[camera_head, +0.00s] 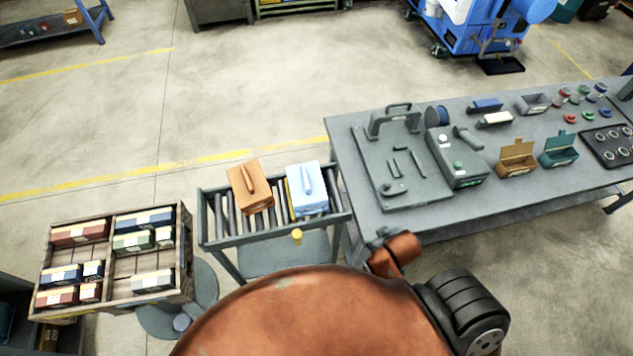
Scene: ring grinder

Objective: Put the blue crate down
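The blue crate (307,190) is a light blue box with a handle on top. It stands on the grey roller stand (222,242), at its right part, close beside an orange-brown crate (250,187) with a similar handle. No gripper touches the blue crate. Neither of my grippers shows in this view, so I cannot see whether they are open or shut.
A long grey workbench (345,150) with tools, a grinder unit (458,157) and small boxes is at the right. A wooden tray (47,240) of small boxes is at the left. A blue machine (470,30) stands behind. Open floor lies beyond the stand.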

